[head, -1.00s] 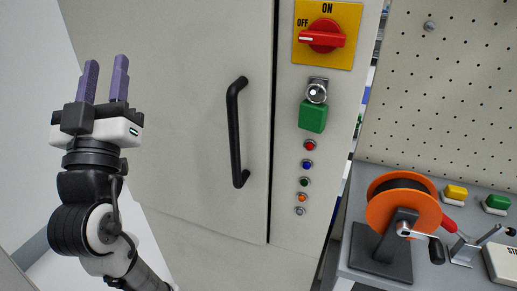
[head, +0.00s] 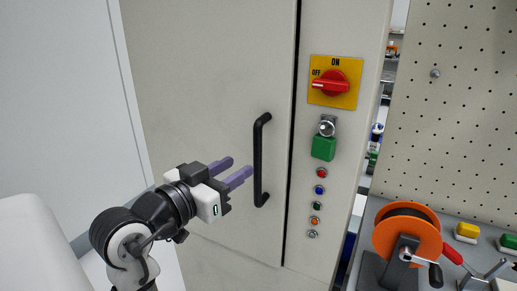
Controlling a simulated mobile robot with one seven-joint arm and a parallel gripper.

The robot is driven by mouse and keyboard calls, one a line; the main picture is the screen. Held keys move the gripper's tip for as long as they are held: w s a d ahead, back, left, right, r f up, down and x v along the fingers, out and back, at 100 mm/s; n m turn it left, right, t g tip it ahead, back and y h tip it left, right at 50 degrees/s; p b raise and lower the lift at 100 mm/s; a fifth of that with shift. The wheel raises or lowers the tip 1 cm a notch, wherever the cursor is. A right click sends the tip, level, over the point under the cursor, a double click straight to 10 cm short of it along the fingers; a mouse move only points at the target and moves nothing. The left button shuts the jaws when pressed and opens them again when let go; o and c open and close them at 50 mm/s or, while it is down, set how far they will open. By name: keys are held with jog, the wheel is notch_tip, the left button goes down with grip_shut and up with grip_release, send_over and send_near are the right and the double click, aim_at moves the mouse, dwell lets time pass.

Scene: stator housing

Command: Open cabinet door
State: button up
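The cabinet door (head: 210,95) is a light beige panel and looks shut, with a dark seam along its right edge. A black vertical bar handle (head: 258,160) is fixed near that edge. My gripper (head: 240,168) has two purple fingers that point right toward the handle. The fingers are apart with nothing seen between them. The fingertips are just left of the handle's lower half in the picture. I cannot tell how far they are from it in depth.
Right of the seam is a panel with a red rotary switch (head: 331,84) on a yellow plate, a key with a green tag (head: 324,147) and several buttons. A workbench with an orange spool (head: 407,232) stands at the right. A pegboard (head: 462,110) rises behind it.

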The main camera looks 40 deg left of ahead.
aim_at(255, 156)
jog(key=w+p, duration=0.2)
jog(key=w, duration=0.6)
jog(key=shift+a, duration=0.15)
jog(key=shift+s, duration=0.1)
jog(key=shift+c, duration=0.3)
grip_shut()
